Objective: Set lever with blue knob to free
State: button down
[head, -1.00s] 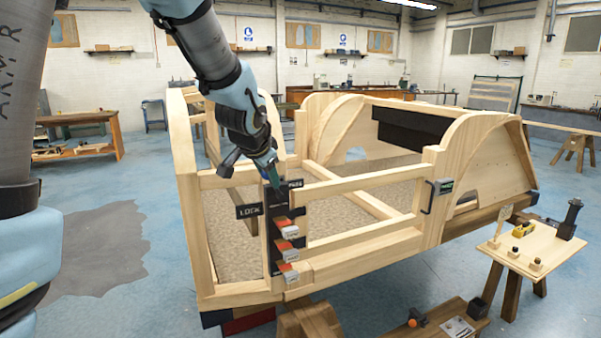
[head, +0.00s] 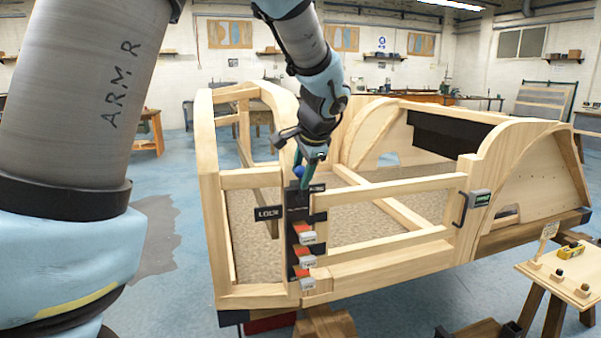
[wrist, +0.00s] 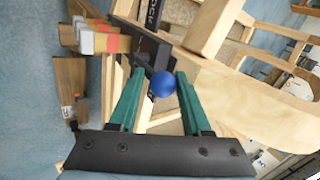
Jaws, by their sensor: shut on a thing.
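The blue knob (head: 299,172) sits at the top of the black lever panel (head: 291,232) on the wooden frame's corner post. My gripper (head: 304,168) comes down on it from above. In the wrist view, the green fingers of my gripper (wrist: 160,74) stand on both sides of the round blue knob (wrist: 163,84) and are shut on it. A LOCK sign (head: 268,213) is left of the panel. Another sign (head: 317,188) is at the right, partly hidden. The lever's shaft is mostly hidden by the fingers.
A small table (head: 560,270) stands at the lower right. Open floor (head: 180,300) lies at the left.

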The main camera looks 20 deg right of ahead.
jog(key=shift+f, duration=0.15)
jog(key=c, duration=0.6)
grip_release()
jog(key=shift+w+d, duration=0.1)
jog(key=shift+o, duration=1.3)
jog(key=b+v, duration=0.2)
jog(key=v, duration=0.9)
jog(key=shift+w, duration=0.1)
